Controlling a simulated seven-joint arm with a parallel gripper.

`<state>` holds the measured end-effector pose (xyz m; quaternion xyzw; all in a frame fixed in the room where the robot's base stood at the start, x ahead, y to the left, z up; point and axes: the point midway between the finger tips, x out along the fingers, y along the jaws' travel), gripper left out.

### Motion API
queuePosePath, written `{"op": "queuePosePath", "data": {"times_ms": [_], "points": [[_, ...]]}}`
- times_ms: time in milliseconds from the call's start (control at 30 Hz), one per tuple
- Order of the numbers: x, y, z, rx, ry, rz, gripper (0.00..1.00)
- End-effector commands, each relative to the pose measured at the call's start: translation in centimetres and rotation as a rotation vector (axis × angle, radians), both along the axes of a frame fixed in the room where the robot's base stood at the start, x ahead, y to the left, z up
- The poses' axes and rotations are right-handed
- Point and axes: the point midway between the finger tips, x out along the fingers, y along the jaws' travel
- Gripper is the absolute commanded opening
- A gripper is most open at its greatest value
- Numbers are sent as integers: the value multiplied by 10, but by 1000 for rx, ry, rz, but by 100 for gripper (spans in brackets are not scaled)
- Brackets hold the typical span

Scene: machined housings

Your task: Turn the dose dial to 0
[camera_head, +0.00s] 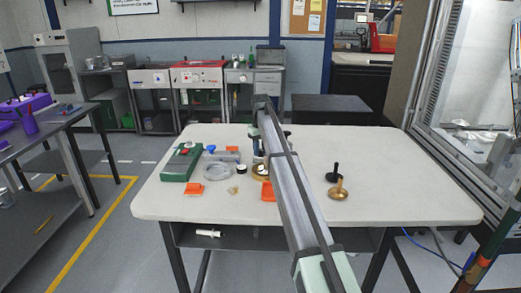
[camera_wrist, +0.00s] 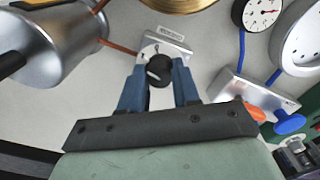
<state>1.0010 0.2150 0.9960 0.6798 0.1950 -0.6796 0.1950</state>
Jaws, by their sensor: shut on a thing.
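The dose dial appears to be the round black knob (camera_wrist: 159,70) on a small pale plate (camera_wrist: 180,48) with a label, in the upper middle of the wrist view. The label is too small to read, and I cannot tell which number the knob points to. My gripper (camera_wrist: 159,76) has its two blue fingers on either side of the knob, shut on it. In the head view my arm hides the dial and most of my gripper.
In the wrist view, a silver cylinder (camera_wrist: 62,45) is at left, a brass disc (camera_wrist: 178,4) at top, and a gauge (camera_wrist: 260,13) and blue knob (camera_wrist: 289,123) at right. In the head view, a green box (camera_head: 181,164) and brass piece (camera_head: 338,191) stand on the table (camera_head: 400,200).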

Motion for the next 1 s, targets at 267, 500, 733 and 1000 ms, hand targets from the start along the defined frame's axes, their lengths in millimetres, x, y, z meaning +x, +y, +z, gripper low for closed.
{"op": "queuePosePath", "data": {"times_ms": [267, 500, 733, 1000], "points": [[1, 0, 0, -1, -1, -74, 1], [1, 0, 0, -1, -1, -247, 1], [1, 0, 1, -1, 0, -447, 1], [1, 0, 1, 0, -1, -643, 1]]}}
